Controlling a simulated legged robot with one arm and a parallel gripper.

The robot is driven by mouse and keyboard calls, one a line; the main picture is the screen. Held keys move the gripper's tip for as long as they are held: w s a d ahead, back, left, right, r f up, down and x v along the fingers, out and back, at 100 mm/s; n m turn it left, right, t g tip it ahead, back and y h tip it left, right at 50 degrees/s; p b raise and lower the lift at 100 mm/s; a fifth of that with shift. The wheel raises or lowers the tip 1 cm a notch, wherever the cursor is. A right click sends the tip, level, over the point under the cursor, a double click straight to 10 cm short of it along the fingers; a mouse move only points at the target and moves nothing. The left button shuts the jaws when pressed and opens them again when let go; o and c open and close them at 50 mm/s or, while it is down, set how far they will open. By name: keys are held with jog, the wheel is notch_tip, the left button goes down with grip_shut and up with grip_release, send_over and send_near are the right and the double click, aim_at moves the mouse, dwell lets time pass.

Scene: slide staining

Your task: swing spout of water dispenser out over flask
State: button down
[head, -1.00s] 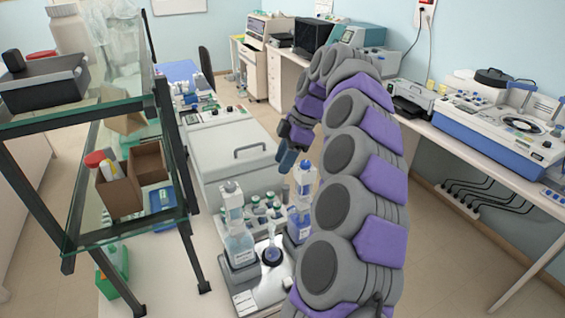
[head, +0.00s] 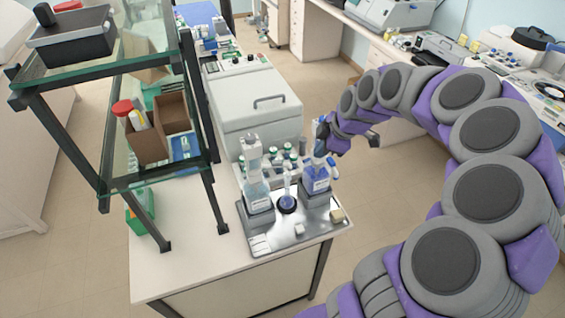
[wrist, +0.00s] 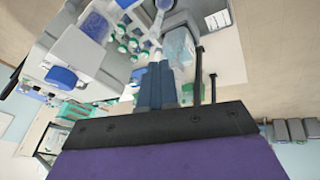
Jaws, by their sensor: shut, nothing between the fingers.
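On a metal tray (head: 290,232) stand two bottle dispensers. The left one (head: 258,200) holds clear liquid; the right one (head: 316,184) holds blue liquid. I take the clear one as the water dispenser, but its label is unreadable. A small flask (head: 287,203) stands upright between them. The spouts are too small to make out. My gripper (head: 322,146) is shut and empty, overlapping the top of the blue dispenser in the head view; contact cannot be told. In the wrist view its fingers (wrist: 156,82) are together, with the clear bottle (wrist: 179,46) beyond them.
A glass shelf (head: 150,176) on dark posts stands left of the tray. Behind the tray are several green-capped bottles and a grey-lidded machine (head: 253,100). A small tan block (head: 337,215) lies at the tray's right corner. The bench front is clear.

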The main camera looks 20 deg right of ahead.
aim_at(281, 162)
jog(key=s+a+t+p, duration=0.25)
jog(key=s+a, duration=0.25)
jog(key=a, duration=0.3)
jog(key=w+a+f, duration=0.1)
jog(key=w+f, duration=0.7)
jog(key=w, duration=0.1)
jog(key=shift+w+a+p, duration=0.25)
jog(key=shift+w+p, duration=0.1)
jog(key=shift+w+n+y, duration=0.1)
jog(key=shift+n+y, duration=0.2)
jog(key=shift+w+d+n+b, duration=0.2)
jog(key=shift+w+n+b, duration=0.3)
jog(key=shift+b, duration=0.45)
jog(key=shift+w+d+f+y+b, duration=0.1)
jog(key=shift+w+d+y+b, duration=0.15)
jog(key=shift+d+y+b, duration=0.25)
jog(key=shift+w+b, duration=0.25)
jog(key=shift+b, duration=0.05)
